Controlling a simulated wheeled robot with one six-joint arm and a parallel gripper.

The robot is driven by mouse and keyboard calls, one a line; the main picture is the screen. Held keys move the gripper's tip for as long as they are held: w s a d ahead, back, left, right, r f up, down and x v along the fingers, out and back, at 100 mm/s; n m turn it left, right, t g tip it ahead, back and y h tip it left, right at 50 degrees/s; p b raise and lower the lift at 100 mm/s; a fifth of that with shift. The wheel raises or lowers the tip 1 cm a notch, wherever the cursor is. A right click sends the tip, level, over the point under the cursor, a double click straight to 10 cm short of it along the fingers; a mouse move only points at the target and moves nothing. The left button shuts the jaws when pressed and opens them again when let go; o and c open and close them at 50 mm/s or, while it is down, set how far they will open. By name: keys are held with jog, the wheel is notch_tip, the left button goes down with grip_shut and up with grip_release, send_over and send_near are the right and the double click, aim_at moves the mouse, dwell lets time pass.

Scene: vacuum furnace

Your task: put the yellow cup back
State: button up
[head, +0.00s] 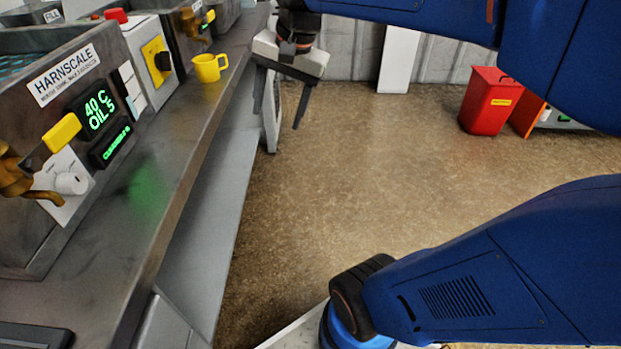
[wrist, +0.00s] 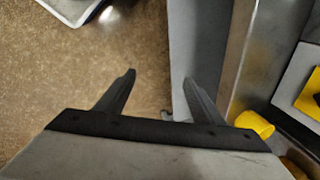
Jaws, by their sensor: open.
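The yellow cup (head: 209,67) stands upright on the steel bench (head: 188,150), near its edge and beside the control panels. Its handle points right, toward the bench edge. My gripper (head: 281,112) is to the right of the cup, beyond the bench edge and over the floor. It points down, open, with nothing between its fingers. In the wrist view my open gripper (wrist: 159,88) has the cup (wrist: 254,124) to the right of its right finger, apart from it and partly cut off by the gripper body.
A Harnscale unit (head: 63,85) with a green display stands on the bench at left. A red bin (head: 488,100) stands on the floor at right. The middle floor is clear.

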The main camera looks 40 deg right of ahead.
jog(key=s+f+n+t+h, duration=0.1)
jog(key=s+f+n+t, duration=0.1)
jog(key=s+f+n, duration=0.8)
jog(key=shift+s+a+f+h, duration=0.15)
jog(key=shift+s+f+h, duration=0.3)
jog(key=shift+s, duration=0.65)
